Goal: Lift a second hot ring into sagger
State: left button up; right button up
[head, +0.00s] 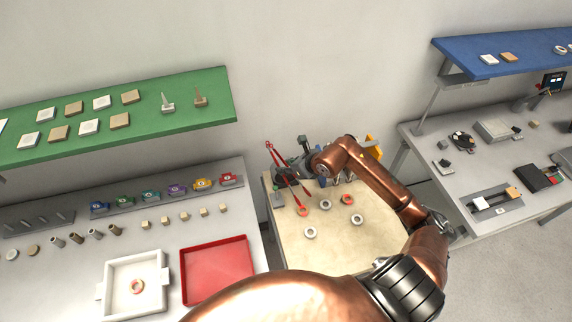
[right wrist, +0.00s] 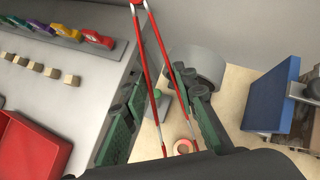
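My right gripper (head: 290,175) is over the back left of the beige table, with its fingers around the red tongs (head: 271,151). In the right wrist view, the tongs (right wrist: 138,27) slant between the green-padded fingers, legs spread. An orange-glowing ring (head: 303,211) lies by the tong tips; it also shows in the right wrist view (right wrist: 183,147). I cannot tell whether the tips touch it. Another glowing ring (head: 347,199) lies to its right. The white square sagger (head: 112,281) stands on the left bench with one orange-tinted ring (head: 137,286) inside. My left gripper is out of view.
Several pale rings, one of them in front (head: 310,233), lie on the beige table (head: 342,254). A red tray (head: 217,268) stands between the sagger and this table. A green shelf (head: 190,93) overhangs the left bench. A grey bench (head: 478,158) stands at the right.

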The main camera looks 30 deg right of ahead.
notch_tip(320, 180, down, 8)
jog(key=b, duration=0.5)
dwell(0.4)
grip_shut()
notch_tip(320, 180, up, 12)
jog(key=p, duration=0.7)
jog(key=shift+r, duration=0.1)
